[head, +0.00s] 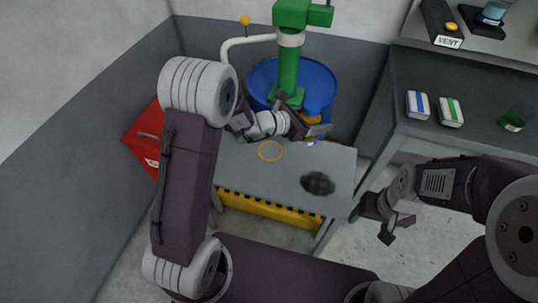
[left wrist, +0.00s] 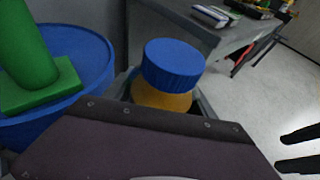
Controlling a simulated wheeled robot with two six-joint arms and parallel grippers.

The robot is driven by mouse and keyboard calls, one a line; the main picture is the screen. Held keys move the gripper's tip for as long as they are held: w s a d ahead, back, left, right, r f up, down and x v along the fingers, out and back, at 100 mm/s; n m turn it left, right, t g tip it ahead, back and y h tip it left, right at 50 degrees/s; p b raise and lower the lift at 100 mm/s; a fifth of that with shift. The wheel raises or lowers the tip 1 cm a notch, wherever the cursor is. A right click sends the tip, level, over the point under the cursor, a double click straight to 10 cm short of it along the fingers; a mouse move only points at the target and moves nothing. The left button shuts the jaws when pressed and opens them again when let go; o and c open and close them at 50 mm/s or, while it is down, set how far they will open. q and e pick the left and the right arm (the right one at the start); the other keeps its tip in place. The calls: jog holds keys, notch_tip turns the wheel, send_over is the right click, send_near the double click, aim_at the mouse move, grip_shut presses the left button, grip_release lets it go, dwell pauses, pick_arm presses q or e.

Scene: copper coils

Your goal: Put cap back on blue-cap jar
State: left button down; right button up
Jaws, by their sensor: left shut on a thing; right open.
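The blue-cap jar has an orange-yellow body (left wrist: 162,101) and a ribbed blue cap (left wrist: 173,65), which sits on top of the body in the left wrist view. My left gripper (head: 318,131) is shut on the jar, above the far right part of the grey table. The lower part of the jar is hidden behind my gripper's housing in the left wrist view. In the head view the jar is too small and covered to make out clearly. My right gripper (head: 388,222) is open and empty, right of the table over the floor.
The grey table (head: 245,180) bears a yellow ring (head: 270,151) and a dark mesh pad (head: 318,183). A blue drum (head: 325,78) with a green pump (head: 289,65) stands behind it. A red cabinet (head: 143,130) is left. White boxes (head: 450,112) lie on the right bench.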

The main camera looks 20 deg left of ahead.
pick_arm(q)
jog(key=shift+a+r, duration=0.1)
jog(key=shift+a, duration=0.05)
jog(key=a+f+b, duration=0.2)
jog(key=a+f, duration=0.5)
jog(key=a, duration=0.4)
jog(key=shift+w+a, duration=0.15)
jog(key=shift+a, duration=0.15)
notch_tip(320, 180, down, 4)
jog(key=shift+f+b, duration=0.1)
jog(key=shift+b, duration=0.65)
